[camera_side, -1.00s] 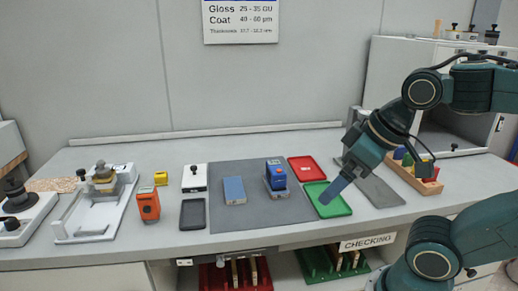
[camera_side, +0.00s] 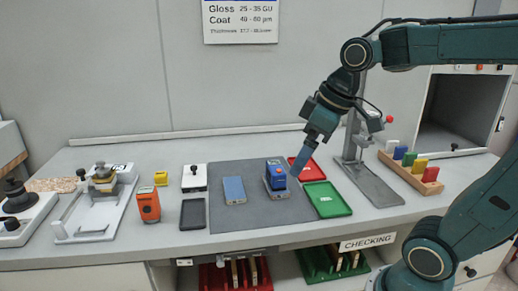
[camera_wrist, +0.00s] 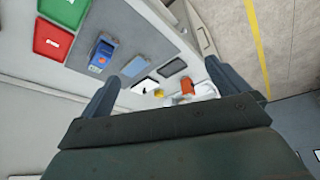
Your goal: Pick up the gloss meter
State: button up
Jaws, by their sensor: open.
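The gloss meter appears to be the blue boxy device (camera_side: 276,178) with a red spot on top and a grey base. It stands upright on the dark grey mat. It also shows in the wrist view (camera_wrist: 102,56), upper left, near the left finger. My gripper (camera_side: 298,166) is open and empty, above and just right of the device in the side view, over the edge of the red tray. In the wrist view, the two fingers of my gripper (camera_wrist: 162,76) are wide apart with nothing between them. Neither finger visibly touches the device.
A red tray (camera_side: 314,174) and a green tray (camera_side: 338,208) lie right of the mat (camera_side: 255,229). A blue-grey panel (camera_side: 234,190) lies left of the device. A stand (camera_side: 372,186) rises at the right. An orange handheld device (camera_side: 148,206) stands farther left.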

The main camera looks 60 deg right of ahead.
jog(key=w+d+n, duration=0.2)
jog(key=w+d, duration=0.3)
jog(key=w, duration=0.2)
jog(key=n+g+y, duration=0.1)
jog(key=n+y, duration=0.2)
jog(key=n, duration=0.2)
send_near(277, 166)
jog(key=shift+m+g, duration=0.3)
jog(key=shift+x, duration=3.8)
jog(key=shift+f, duration=0.1)
jog(key=shift+x, duration=2.6)
jog(key=shift+w, duration=0.2)
